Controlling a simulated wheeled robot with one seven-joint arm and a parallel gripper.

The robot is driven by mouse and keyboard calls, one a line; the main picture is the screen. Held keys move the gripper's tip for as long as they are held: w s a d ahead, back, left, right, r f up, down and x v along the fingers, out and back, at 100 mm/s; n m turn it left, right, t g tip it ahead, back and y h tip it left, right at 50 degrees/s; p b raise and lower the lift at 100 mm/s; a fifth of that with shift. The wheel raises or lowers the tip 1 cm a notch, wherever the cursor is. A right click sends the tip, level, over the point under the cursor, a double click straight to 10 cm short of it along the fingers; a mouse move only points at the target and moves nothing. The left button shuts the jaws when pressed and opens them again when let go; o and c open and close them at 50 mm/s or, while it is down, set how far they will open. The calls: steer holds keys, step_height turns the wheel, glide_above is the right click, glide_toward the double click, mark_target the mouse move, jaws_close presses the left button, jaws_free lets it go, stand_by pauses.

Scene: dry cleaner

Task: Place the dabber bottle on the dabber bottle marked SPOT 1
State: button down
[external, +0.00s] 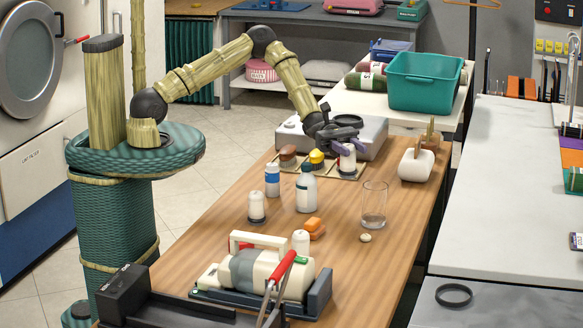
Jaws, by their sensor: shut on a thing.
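My gripper (346,148) is at the far part of the wooden table, with its purple fingertips shut around the top of a white bottle (347,162). I take this to be a dabber bottle. It is upright over the right end of a shallow tan tray (330,174); I cannot tell whether its base touches anything. A similar white dabber bottle with a dark base (257,205) stands on the table nearer the camera. A white bottle with a blue label (272,180) stands left of the tray. No SPOT 1 marking is readable here.
A brown-topped item (288,156) and a yellow-topped item (317,158) sit in the tray. A larger white bottle (306,190) stands in front. A clear glass (374,206), an orange block (314,226) and a white brush holder (416,165) stand around.

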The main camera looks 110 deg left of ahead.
steer(key=s+d+r+m+g+h, duration=0.1)
steer(key=d+r+m+g, duration=0.1)
steer(key=d, duration=0.8)
steer(key=s+d+r+m+g+h, duration=0.1)
steer(key=d+r+m+g+h, duration=0.1)
steer(key=d, duration=0.8)
steer(key=s+d+r+m+g+h, duration=0.1)
steer(key=s+d+r+m+g, duration=0.1)
steer(key=d, duration=0.8)
steer(key=r+g, duration=0.1)
steer(key=g, duration=0.1)
steer(key=shift+d+r+g, duration=0.15)
steer(key=shift+r+g, duration=0.05)
steer(key=shift+g, duration=0.2)
steer(key=shift+s, duration=0.1)
step_height(320, 180, down, 6)
steer(key=shift+f, duration=0.15)
steer(key=shift+f+p, duration=0.3)
steer(key=shift+f, duration=1.55)
